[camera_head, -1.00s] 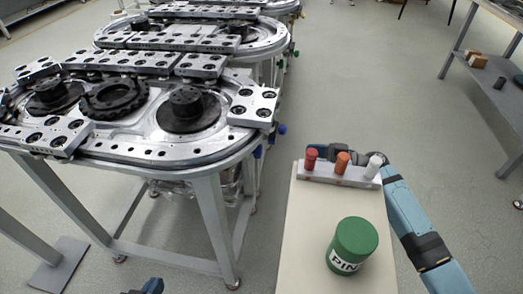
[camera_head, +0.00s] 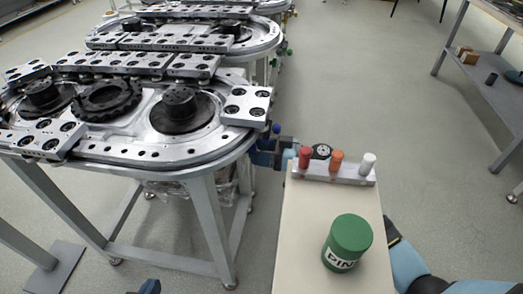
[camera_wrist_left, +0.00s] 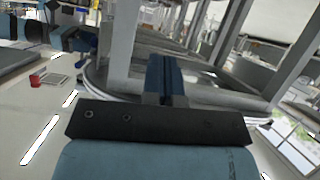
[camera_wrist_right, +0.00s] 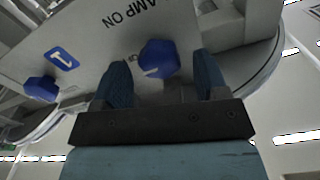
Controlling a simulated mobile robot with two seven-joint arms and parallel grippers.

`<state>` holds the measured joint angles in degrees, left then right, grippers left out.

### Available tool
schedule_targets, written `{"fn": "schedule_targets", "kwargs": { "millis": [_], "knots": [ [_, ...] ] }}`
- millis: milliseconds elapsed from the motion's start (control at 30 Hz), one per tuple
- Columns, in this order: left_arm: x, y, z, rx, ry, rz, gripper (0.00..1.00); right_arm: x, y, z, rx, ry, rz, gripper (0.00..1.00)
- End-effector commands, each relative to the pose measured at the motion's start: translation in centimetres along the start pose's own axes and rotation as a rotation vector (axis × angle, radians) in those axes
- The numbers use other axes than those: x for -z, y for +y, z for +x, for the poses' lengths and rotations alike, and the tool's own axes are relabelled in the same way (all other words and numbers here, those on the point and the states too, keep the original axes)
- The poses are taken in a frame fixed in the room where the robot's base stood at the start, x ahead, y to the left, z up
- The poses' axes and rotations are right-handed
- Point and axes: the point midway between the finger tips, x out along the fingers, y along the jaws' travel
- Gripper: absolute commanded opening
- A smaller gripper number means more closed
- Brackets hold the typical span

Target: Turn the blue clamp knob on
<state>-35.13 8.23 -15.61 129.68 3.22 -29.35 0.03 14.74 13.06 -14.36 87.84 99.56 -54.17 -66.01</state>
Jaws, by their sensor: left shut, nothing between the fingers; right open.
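In the right wrist view a blue faceted clamp knob (camera_wrist_right: 158,60) sits on a grey panel beside upside-down lettering reading "AMP ON". My right gripper (camera_wrist_right: 161,82) is open, with one finger on each side of this knob. I cannot tell whether either finger touches it. In the head view this gripper (camera_head: 265,152) is at the right edge of the ring track (camera_head: 190,160), partly hiding what is there. My left gripper (camera_wrist_left: 166,80) is shut and empty; its tip (camera_head: 150,287) shows at the bottom of the head view.
A second blue knob (camera_wrist_right: 40,88) and a blue "1" label (camera_wrist_right: 60,58) are on the same panel. A cream table (camera_head: 310,225) holds a green tin (camera_head: 350,238) and a rack (camera_head: 330,174) with red, orange and white pegs.

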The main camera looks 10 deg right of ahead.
Motion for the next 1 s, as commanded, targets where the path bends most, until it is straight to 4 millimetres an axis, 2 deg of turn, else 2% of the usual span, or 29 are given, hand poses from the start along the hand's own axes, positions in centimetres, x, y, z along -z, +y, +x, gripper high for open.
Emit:
{"fn": "schedule_targets", "kwargs": {
  "millis": [67,300,667,1000],
  "knots": [
    [0.0,0.0,0.0,0.000,0.000,0.000,0.00,0.0,0.0,0.0,0.000,0.000,0.000,0.67],
    [0.0,0.0,0.0,0.000,0.001,0.000,0.00,0.0,0.0,0.0,0.000,0.000,0.000,0.18],
    [0.0,0.0,0.1,-0.001,0.006,-0.002,0.00,-0.1,0.0,-0.1,0.000,0.000,0.049,0.18],
    [1.0,0.3,0.2,-0.012,0.053,-0.004,0.00,-0.1,0.1,-0.1,-0.001,0.001,0.289,0.18]
  ]
}}
